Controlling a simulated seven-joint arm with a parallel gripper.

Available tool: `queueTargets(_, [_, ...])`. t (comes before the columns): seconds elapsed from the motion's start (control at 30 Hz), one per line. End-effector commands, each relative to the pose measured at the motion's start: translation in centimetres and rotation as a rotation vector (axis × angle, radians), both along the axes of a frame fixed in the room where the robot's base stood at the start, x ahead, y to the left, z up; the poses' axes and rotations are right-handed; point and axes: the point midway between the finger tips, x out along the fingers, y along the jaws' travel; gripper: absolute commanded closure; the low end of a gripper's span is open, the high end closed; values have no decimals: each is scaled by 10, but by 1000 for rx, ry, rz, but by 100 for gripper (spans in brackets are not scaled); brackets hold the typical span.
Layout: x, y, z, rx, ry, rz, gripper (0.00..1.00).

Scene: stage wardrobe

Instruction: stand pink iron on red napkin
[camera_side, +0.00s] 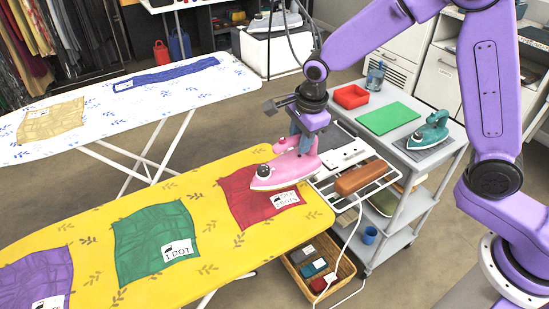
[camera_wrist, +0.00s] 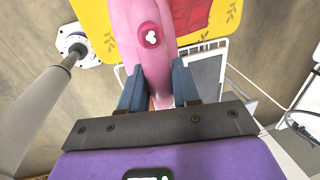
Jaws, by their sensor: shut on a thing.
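My gripper (camera_side: 300,143) is shut on the iron from above and behind. In the wrist view the iron (camera_wrist: 150,62) sits between the two blue-grey fingers of my gripper (camera_wrist: 158,88), and a bit of the red napkin (camera_wrist: 190,14) shows beyond it. The iron's nose points left in the side view. I cannot tell whether its soleplate touches the napkin.
A green napkin (camera_side: 157,243) and a purple napkin (camera_side: 38,284) lie further left on the yellow board (camera_side: 215,168). A wire rack (camera_side: 325,184) with a brown block (camera_side: 361,177) adjoins its right end. A grey trolley (camera_side: 395,149) holds a teal iron (camera_side: 430,132). A basket (camera_side: 318,272) stands below.

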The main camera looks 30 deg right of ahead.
Motion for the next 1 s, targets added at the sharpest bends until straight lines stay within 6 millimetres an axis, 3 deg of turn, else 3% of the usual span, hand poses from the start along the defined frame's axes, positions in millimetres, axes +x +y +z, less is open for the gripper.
queueTargets(0.17, [28, 10, -14, 1, -1, -1, 100])
queueTargets(0.5, [59, 21, -56, 1, -1, 0, 100])
queueTargets(0.77, [69, 25, -67, 1, -2, 0, 100])
queueTargets(1.0, [72, 26, -95, 1, 0, 0, 100])
